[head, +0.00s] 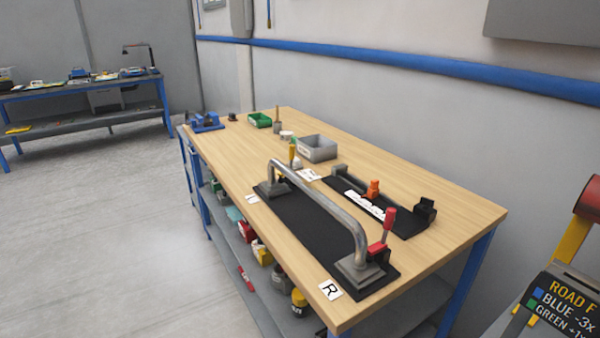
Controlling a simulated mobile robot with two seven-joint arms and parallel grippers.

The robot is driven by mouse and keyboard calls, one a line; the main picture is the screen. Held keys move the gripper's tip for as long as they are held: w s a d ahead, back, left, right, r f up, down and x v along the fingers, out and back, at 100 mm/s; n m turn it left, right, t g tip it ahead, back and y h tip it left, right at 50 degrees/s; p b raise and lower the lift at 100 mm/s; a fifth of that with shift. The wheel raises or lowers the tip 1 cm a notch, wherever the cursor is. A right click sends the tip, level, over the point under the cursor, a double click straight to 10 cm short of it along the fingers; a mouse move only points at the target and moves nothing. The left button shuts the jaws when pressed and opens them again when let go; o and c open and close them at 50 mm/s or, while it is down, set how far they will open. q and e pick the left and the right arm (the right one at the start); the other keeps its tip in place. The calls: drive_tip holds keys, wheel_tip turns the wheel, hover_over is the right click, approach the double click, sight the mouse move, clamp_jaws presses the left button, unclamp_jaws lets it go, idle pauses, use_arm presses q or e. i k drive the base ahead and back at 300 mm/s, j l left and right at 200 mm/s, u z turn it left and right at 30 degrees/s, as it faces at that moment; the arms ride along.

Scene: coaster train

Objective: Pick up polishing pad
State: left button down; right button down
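I cannot clearly make out a polishing pad. A small pale, flat-topped item (286,135) stands near the grey bin on the wooden workbench (450,200), too small to identify. A bent metal bar (325,202) stands on a long black mat (298,228), its ends on square grey blocks. A red-handled clamp (388,222) is beside its near end. Behind it, a second black mat (405,222) holds an orange-knobbed piece (373,188) and a white lettered plate. Neither of my grippers is in view.
A grey bin (317,149), a green bin (260,120) and a blue vise-like tool (207,122) stand farther back. A lower shelf holds several containers. A sign (562,305) and a yellow post are at right. Open floor (100,230) lies left of the bench.

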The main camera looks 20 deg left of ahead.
sight(298, 165)
drive_tip(key=i+j+z, duration=0.1)
drive_tip(key=j+z, duration=0.15)
drive_tip(key=z, duration=0.15)
drive_tip(key=j+z, duration=0.6)
drive_tip(key=z, duration=0.15)
drive_tip(key=j+z, duration=0.1)
drive_tip(key=j, duration=0.45)
drive_tip(key=k+j+z, duration=0.1)
drive_tip(key=j, duration=0.45)
drive_tip(key=j+z, duration=0.1)
drive_tip(key=j, duration=0.45)
drive_tip(key=k+j+z, duration=0.1)
drive_tip(key=j, duration=0.4)
drive_tip(key=k, duration=0.05)
